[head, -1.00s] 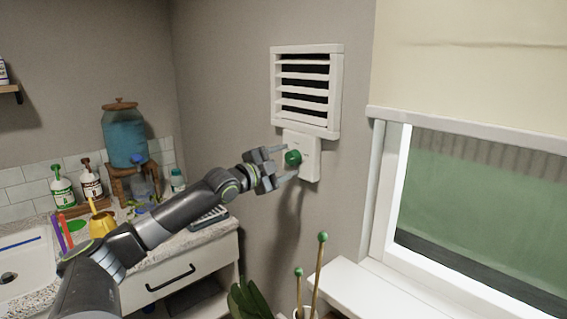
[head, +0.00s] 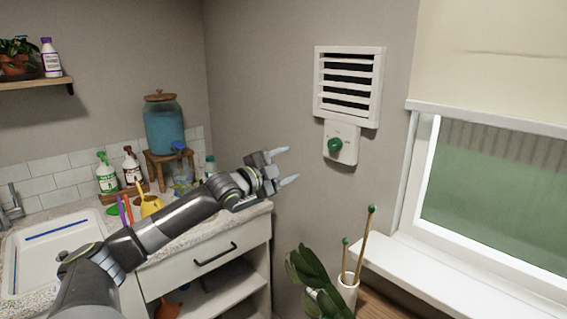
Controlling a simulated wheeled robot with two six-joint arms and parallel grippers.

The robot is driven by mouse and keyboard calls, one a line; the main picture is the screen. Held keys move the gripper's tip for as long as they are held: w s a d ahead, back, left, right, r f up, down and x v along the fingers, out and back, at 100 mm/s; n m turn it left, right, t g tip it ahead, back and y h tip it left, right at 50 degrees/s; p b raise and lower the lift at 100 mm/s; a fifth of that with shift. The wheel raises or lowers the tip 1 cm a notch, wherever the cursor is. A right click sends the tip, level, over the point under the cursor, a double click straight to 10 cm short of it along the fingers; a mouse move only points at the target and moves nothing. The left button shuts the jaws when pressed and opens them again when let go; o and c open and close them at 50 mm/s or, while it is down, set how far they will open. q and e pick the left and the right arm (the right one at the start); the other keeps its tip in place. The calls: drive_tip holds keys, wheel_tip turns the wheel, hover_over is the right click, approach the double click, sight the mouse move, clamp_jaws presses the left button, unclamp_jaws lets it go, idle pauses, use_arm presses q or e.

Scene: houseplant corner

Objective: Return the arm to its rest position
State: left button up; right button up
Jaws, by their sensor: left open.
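My left arm reaches in from the lower left. My left gripper (head: 284,168) is open and empty, with its two fingers pointing right. It is apart from the green knob (head: 335,145) on the white wall control box (head: 341,153), below and to the left of it in the picture. The box sits under a white slatted vent (head: 348,86). My right gripper does not show.
Behind the arm are a counter with a sink (head: 55,252), pump bottles (head: 107,174), a yellow watering can (head: 150,205) and a blue water dispenser (head: 164,127). Below right are a leafy plant (head: 312,275), green-tipped stakes in a white pot (head: 347,292) and a window sill (head: 440,275).

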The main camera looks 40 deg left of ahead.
use_arm(q)
drive_tip(key=shift+w+f, duration=0.15)
drive_tip(key=shift+w, duration=0.05)
idle(0.4)
